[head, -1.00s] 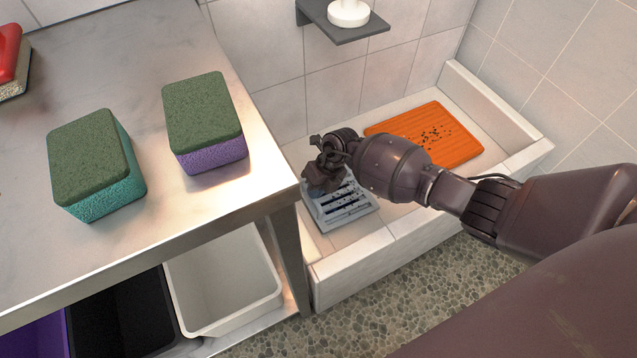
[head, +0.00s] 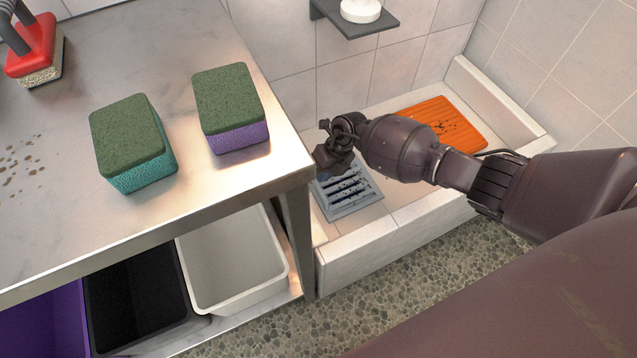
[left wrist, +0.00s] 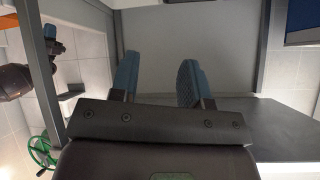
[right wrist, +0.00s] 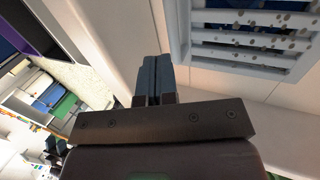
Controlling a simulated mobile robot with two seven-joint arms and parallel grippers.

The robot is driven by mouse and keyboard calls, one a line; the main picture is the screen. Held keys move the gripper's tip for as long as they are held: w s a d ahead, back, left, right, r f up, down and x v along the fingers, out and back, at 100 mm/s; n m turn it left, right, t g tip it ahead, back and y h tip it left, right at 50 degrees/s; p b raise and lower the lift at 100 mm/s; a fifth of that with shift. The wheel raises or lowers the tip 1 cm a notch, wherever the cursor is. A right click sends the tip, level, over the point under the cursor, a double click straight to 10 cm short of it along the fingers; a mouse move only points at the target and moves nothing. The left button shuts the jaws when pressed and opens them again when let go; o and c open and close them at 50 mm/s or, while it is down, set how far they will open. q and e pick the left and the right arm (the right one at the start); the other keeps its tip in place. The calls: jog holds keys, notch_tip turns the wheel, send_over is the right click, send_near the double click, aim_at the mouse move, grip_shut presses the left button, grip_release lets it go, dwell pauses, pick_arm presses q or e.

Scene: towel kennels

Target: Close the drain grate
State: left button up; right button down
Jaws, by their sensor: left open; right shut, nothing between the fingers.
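The drain grate (head: 352,197) is a grey slatted square in the floor of the tiled wash basin (head: 365,250), just right of the table. It also shows, speckled, at the top right of the right wrist view (right wrist: 250,42). I cannot tell whether it lies fully flat. My right gripper (head: 328,160) is at the grate's far left corner and hides part of it. Its fingers (right wrist: 158,70) are shut together and empty, left of the grate's frame in the right wrist view. My left gripper (left wrist: 158,75) is open and empty, away from the grate.
A steel table (head: 240,190) stands left, with a teal sponge (head: 135,145), a purple sponge (head: 230,110) and a red-handled brush (head: 35,50). Bins, one white (head: 235,265), sit below. An orange mat (head: 440,120) lies in the basin's far part. A grey shelf (head: 352,24) juts from the wall.

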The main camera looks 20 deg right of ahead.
pick_arm(q)
jog(key=s+n+p, duration=0.1)
jog(key=p, duration=0.2)
jog(key=shift+a+r, duration=0.3)
jog(key=shift+r, duration=0.05)
pick_arm(e)
jog(key=a+v, duration=0.2)
jog(key=v, duration=0.7)
jog(key=shift+d+r, duration=0.15)
jog(key=shift+r, duration=0.5)
jog(key=shift+s+f, duration=0.1)
